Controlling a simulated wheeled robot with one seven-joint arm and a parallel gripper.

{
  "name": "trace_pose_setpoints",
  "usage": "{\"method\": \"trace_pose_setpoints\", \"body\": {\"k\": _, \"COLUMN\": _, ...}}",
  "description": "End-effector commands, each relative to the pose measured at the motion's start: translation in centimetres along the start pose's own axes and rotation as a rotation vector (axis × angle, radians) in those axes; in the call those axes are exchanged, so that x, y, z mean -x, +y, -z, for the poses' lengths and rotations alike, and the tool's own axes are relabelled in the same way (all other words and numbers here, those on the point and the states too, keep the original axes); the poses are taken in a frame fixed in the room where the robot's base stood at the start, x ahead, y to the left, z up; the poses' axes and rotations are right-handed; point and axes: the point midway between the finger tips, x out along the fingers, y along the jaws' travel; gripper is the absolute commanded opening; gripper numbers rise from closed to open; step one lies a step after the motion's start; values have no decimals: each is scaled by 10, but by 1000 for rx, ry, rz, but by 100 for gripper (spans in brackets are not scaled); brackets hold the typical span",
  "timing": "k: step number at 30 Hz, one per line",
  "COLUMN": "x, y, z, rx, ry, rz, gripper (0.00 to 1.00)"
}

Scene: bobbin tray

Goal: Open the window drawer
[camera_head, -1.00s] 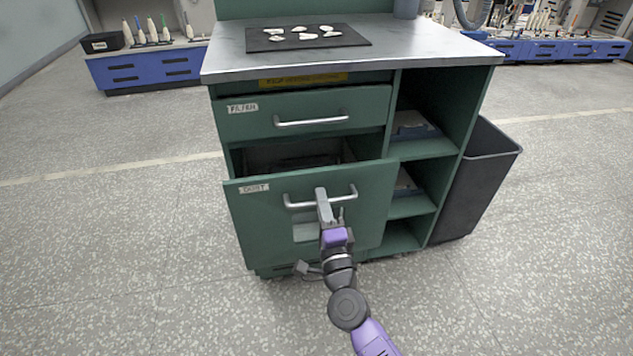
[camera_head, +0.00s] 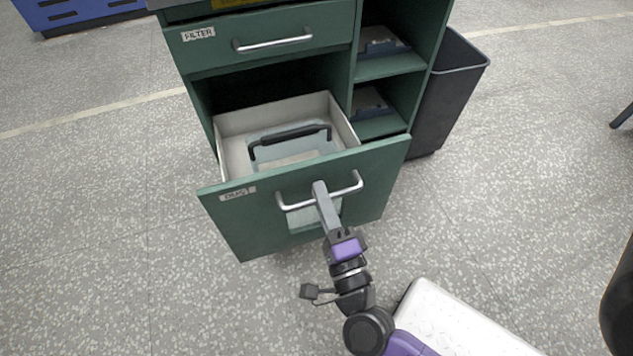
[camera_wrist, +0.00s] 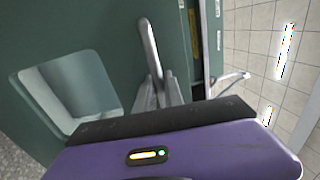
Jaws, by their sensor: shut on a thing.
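The lower green drawer (camera_head: 255,215) has a small window in its front and a label that seems to read DUST. It stands well open in the head view, showing a pale inner box with a dark handle (camera_head: 290,140) on a greyish thing inside. My gripper (camera_head: 320,190) is shut on the drawer's metal bar handle (camera_head: 353,187), near its middle. In the wrist view the handle (camera_wrist: 149,45) runs up from between my fingers (camera_wrist: 157,92), and the window (camera_wrist: 70,92) shows at the left.
The FILTER drawer (camera_head: 270,35) above is shut. Open shelves (camera_head: 385,67) with grey-blue things stand to the right, then a dark bin (camera_head: 450,85).

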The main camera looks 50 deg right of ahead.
Motion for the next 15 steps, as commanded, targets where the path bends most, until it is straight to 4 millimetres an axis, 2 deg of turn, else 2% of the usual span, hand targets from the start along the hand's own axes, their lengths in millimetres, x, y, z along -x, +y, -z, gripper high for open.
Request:
{"method": "trace_pose_setpoints", "body": {"k": 13, "x": 4, "y": 0, "z": 1, "rx": 0, "ry": 1, "rz": -2, "gripper": 0}}
{"method": "trace_pose_setpoints", "body": {"k": 14, "x": 4, "y": 0, "z": 0, "rx": 0, "ry": 1, "rz": -2, "gripper": 16}}
{"method": "trace_pose_setpoints", "body": {"k": 15, "x": 4, "y": 0, "z": 0, "rx": 0, "ry": 1, "rz": -2, "gripper": 24}}
